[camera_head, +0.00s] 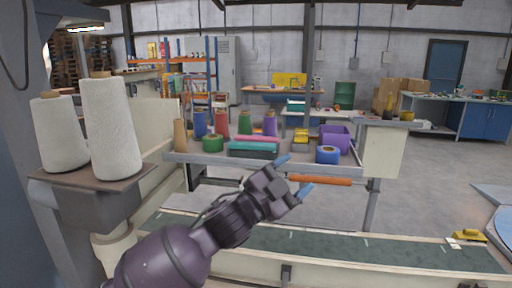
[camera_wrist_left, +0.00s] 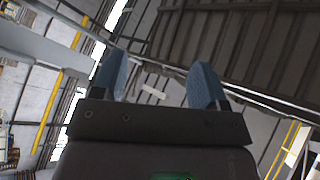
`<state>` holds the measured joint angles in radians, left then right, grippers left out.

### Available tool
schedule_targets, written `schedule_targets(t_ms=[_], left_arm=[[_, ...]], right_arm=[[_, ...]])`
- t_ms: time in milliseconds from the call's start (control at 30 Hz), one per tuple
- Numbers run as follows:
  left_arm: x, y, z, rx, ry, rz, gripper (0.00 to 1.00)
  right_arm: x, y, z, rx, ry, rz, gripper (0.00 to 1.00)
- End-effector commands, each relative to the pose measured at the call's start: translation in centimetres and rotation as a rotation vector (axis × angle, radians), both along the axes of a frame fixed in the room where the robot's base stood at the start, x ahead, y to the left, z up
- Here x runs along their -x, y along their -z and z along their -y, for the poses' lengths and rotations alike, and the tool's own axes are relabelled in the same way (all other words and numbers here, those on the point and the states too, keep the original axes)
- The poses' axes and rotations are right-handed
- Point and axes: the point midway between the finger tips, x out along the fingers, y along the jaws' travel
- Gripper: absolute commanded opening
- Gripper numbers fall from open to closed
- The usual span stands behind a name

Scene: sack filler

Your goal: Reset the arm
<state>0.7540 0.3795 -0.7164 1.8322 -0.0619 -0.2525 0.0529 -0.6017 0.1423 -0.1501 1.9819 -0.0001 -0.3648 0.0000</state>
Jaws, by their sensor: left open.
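My left gripper (camera_head: 294,176) is raised in the middle of the head view, above the conveyor belt and in front of the shelf of spools. Its two blue fingertips are spread apart with nothing between them. In the left wrist view the open gripper (camera_wrist_left: 157,85) shows its two blue fingers against the roof and walls, and it is empty. The purple arm comes in from the lower left. My right gripper is not in either view.
A green conveyor belt (camera_head: 340,246) runs across below the arm. Two white thread cones (camera_head: 110,130) stand on a bracket at the left. A shelf (camera_head: 205,159) with spools and a purple bin (camera_head: 336,138) stands behind the gripper. A yellow tool (camera_head: 470,236) lies at the right.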

Motion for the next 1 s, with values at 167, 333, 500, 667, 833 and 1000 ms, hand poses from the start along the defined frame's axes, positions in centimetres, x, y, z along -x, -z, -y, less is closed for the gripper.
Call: schedule_targets(t_ms=[167,333,500,667,833,1000], left_arm=[[-0.8,4.7,-5.0,0.081,-0.122,-0.147,0.67],[-0.8,9.7,-10.1,0.152,-0.237,-0.285,0.67],[0.3,15.1,-15.4,0.224,-0.353,-0.425,0.67],[2.5,20.5,-20.5,0.282,-0.464,-0.544,0.67],[6.2,26.4,-25.6,0.327,-0.588,-0.661,0.67],[11.3,32.4,-30.2,0.348,-0.717,-0.782,0.67]], right_arm=[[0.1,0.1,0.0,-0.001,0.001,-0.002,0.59],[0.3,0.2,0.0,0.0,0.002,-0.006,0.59],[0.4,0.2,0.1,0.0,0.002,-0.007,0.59],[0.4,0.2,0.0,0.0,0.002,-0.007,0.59],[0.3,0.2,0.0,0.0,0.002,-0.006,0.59],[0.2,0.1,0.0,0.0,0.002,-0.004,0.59]])
